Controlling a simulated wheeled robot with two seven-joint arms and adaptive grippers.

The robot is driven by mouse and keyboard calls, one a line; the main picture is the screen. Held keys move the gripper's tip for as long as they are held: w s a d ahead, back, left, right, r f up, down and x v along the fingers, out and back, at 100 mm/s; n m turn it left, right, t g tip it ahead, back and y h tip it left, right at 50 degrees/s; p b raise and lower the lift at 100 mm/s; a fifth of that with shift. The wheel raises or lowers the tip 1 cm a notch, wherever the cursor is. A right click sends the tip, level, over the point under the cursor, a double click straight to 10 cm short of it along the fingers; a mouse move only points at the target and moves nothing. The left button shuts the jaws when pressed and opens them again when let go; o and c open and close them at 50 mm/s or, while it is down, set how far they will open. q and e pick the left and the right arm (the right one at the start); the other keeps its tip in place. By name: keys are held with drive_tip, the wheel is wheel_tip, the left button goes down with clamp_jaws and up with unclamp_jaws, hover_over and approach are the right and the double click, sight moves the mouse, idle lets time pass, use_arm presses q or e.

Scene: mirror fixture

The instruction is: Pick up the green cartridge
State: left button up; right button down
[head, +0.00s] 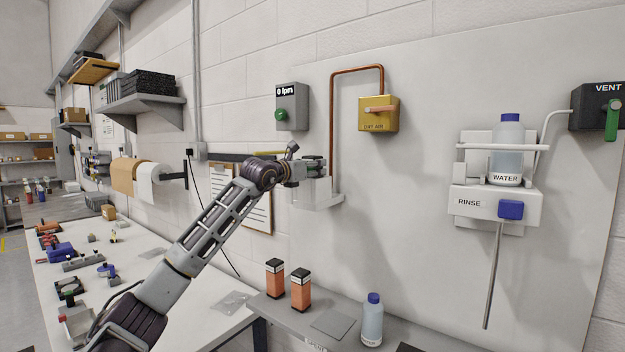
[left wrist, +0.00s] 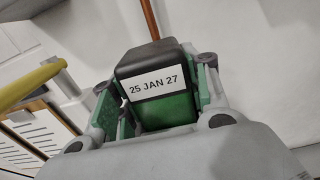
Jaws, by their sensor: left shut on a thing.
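The green cartridge (left wrist: 168,110) shows in the left wrist view, with a black cap and a white label reading "25 JAN 27". My left gripper (left wrist: 160,92) is shut on it, with green-padded fingers on both sides. In the head view, my left gripper (head: 316,168) is stretched out near the wall, just above a clear holder (head: 320,199). The cartridge is small and hard to make out there, and I cannot tell whether it touches the holder. My right gripper is not in view.
Two orange cartridges (head: 300,291) stand on the grey bench (head: 340,341) below, near a grey pad (head: 331,323) and a bottle (head: 372,322). A copper pipe (head: 332,125) runs down the wall by the holder. A clipboard (head: 256,205) hangs behind my arm.

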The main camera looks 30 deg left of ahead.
use_arm(q)
drive_tip(key=shift+r, duration=0.25)
drive_tip(key=shift+r+b, duration=0.35)
drive_tip(key=shift+r, duration=4.5)
